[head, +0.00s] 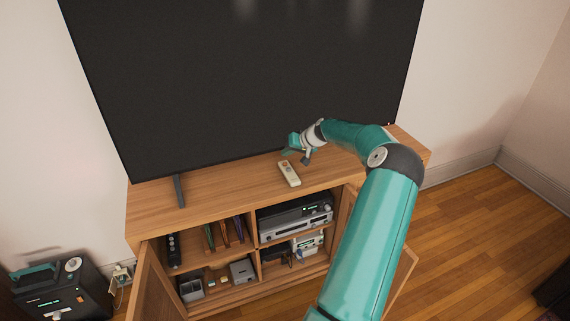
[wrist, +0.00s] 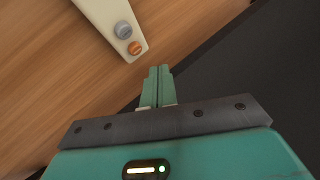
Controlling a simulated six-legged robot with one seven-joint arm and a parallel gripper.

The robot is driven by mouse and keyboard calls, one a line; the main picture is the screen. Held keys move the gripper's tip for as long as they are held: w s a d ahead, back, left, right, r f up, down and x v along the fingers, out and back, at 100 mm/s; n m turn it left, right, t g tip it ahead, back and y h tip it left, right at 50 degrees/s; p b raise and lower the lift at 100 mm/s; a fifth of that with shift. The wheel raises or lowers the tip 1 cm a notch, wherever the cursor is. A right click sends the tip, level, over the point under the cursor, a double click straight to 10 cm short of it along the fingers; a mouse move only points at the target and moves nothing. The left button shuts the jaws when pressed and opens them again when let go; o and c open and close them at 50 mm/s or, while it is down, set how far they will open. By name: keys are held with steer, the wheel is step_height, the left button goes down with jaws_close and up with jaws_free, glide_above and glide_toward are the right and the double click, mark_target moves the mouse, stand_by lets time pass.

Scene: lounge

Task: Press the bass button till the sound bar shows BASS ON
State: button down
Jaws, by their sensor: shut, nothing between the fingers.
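A cream remote (head: 289,174) lies on the top of the wooden TV cabinet. In the wrist view the end of the remote (wrist: 108,22) shows a grey round button (wrist: 123,30) and an orange round button (wrist: 135,48). I cannot read any labels on them. My gripper (wrist: 158,72) is shut and empty, its fingertips beside the orange-button end and apart from it in the picture. In the head view my gripper (head: 304,157) is just behind the remote, near the TV. I cannot pick out a sound bar or any BASS text.
A large dark TV (head: 250,75) stands at the back of the cabinet (head: 150,212). Its open shelves hold a silver device (head: 297,218) and other items. Cabinet doors (head: 155,285) stand open. A black device (head: 62,293) is at the lower left.

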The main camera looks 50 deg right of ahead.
steer(key=shift+r, duration=1.6)
